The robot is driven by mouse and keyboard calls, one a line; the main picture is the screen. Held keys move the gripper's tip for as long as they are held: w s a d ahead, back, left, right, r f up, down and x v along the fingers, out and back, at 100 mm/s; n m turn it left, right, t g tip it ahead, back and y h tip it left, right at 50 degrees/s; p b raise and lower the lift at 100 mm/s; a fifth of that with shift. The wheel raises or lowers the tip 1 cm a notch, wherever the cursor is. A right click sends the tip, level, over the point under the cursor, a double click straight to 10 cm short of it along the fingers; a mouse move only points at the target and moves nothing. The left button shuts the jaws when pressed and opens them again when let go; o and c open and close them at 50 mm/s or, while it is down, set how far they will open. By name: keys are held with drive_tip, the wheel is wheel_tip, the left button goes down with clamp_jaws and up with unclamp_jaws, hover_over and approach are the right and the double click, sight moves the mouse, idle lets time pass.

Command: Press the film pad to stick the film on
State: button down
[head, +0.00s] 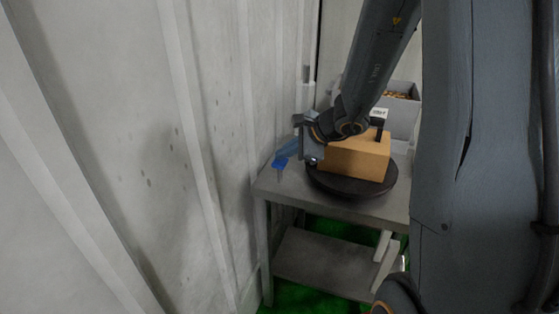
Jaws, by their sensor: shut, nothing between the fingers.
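My arm reaches down from the upper right to the table. A black piece with a white label (379,113) shows behind the top of the box. I cannot tell whether it is the film pad. No film can be made out, and my wrist hides part of the box.
The grey table (272,186) has a lower shelf (318,262) and stands against a pale ribbed wall (215,120) on the left. A grey bin (405,117) with brown contents stands behind the box. The floor is green.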

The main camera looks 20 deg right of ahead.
sight(284, 163)
drive_tip(key=shift+f+b, duration=0.7)
idle(0.6)
drive_tip(key=shift+r, duration=0.15)
idle(0.3)
drive_tip(key=shift+r+p, duration=0.95)
drive_tip(key=shift+r, duration=0.5)
wheel_tip(284, 163, up, 5)
drive_tip(key=p, duration=0.3)
drive_tip(key=shift+p, duration=0.35)
